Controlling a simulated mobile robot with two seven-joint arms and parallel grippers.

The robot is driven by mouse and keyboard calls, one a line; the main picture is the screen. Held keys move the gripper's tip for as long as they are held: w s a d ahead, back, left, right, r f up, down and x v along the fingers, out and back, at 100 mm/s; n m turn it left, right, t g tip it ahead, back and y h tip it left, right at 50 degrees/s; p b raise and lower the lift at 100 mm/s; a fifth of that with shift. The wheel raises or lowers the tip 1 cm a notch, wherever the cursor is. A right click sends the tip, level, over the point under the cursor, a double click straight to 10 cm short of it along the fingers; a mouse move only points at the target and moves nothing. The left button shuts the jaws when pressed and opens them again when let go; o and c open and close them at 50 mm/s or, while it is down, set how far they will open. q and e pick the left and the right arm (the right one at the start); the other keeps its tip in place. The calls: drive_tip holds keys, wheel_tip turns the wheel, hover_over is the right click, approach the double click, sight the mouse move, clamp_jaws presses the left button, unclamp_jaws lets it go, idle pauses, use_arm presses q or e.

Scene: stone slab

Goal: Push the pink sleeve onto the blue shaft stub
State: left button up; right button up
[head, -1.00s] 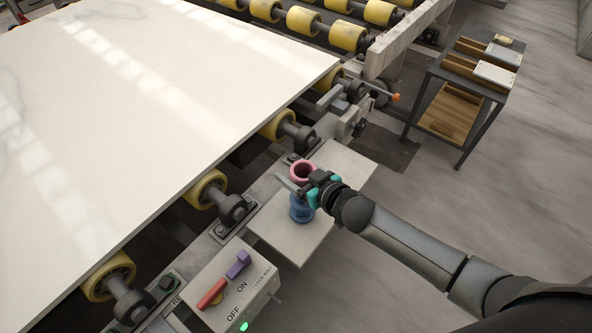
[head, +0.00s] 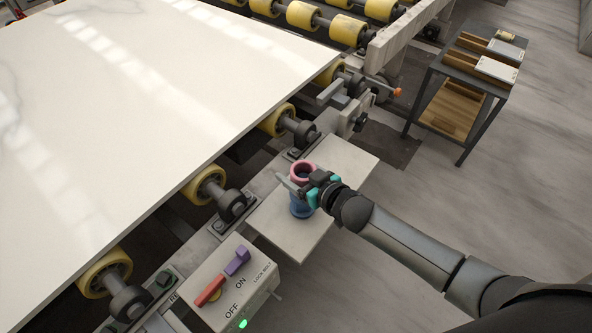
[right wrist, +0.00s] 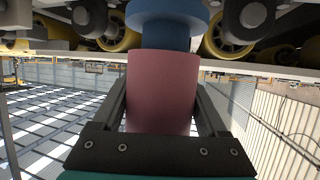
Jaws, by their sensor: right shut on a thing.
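The pink sleeve (head: 302,164) is upright above the small plate, with its open top ring showing in the head view. My right gripper (head: 303,180) is shut on the sleeve, one finger on each side. The blue shaft stub (head: 300,209) stands on the plate directly below the sleeve. In the right wrist view the sleeve (right wrist: 162,90) lines up with the stub (right wrist: 166,32), and a short length of blue shaft shows between the sleeve and the wide blue flange. How far the stub reaches inside the sleeve is hidden. My left gripper is out of view.
The pale plate (head: 338,165) has bare room around the stub. A control box (head: 247,285) with red and purple levers stands at the near left. The white slab (head: 170,105) lies on yellow rollers behind. A shelf cart (head: 465,85) stands at the far right.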

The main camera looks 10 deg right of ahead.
drive_tip(key=shift+f+b, duration=0.75)
drive_tip(key=shift+f, duration=0.35)
drive_tip(key=o, duration=1.4)
drive_tip(key=shift+c, duration=0.2)
drive_tip(key=shift+s+r, duration=0.1)
drive_tip(key=p+v, duration=0.4)
drive_tip(key=v, duration=1.1)
drive_tip(key=shift+r, duration=0.2)
